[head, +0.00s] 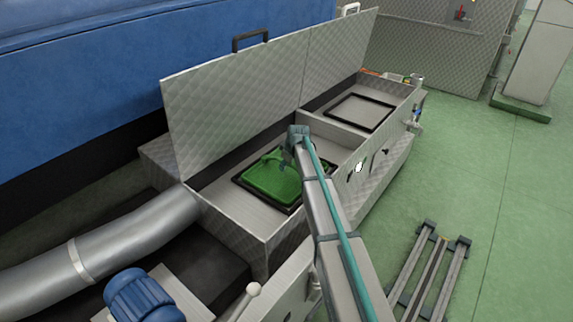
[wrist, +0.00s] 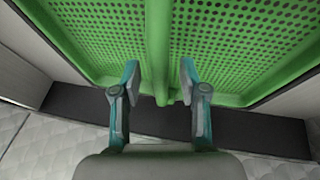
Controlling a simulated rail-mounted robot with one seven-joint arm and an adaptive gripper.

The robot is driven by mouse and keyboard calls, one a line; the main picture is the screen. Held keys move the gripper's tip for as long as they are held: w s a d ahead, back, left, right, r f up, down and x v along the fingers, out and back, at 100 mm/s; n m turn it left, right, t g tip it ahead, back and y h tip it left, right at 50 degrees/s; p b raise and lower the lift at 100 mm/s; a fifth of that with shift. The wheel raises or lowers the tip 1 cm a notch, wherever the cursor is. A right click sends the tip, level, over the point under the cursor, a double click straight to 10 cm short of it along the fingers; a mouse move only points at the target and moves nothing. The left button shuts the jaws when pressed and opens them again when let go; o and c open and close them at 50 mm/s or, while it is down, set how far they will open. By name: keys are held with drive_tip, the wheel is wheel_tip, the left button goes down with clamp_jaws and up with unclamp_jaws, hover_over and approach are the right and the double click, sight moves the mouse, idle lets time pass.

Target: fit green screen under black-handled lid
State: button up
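The green perforated screen (head: 270,184) lies in the near compartment, over a black rectangular frame (head: 244,192); I cannot tell whether it sits flush in it. The raised quilted-metal lid (head: 235,95) with the black handle (head: 250,39) stands open behind this compartment. My gripper (head: 284,166) is down at the screen. In the wrist view, the fingers of my gripper (wrist: 159,80) stand apart on either side of the screen's green bar (wrist: 159,45), with small gaps visible. The perforated green screen (wrist: 235,35) also fills the top of that view.
A second compartment to the right holds an empty black frame (head: 362,112) under its own raised lid (head: 340,58). A silver duct (head: 120,240) and a blue motor (head: 140,297) are at lower left. A metal rack (head: 428,275) lies on the green floor, otherwise clear around it.

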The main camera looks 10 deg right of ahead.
drive_tip(key=v, duration=1.2)
idle(0.3)
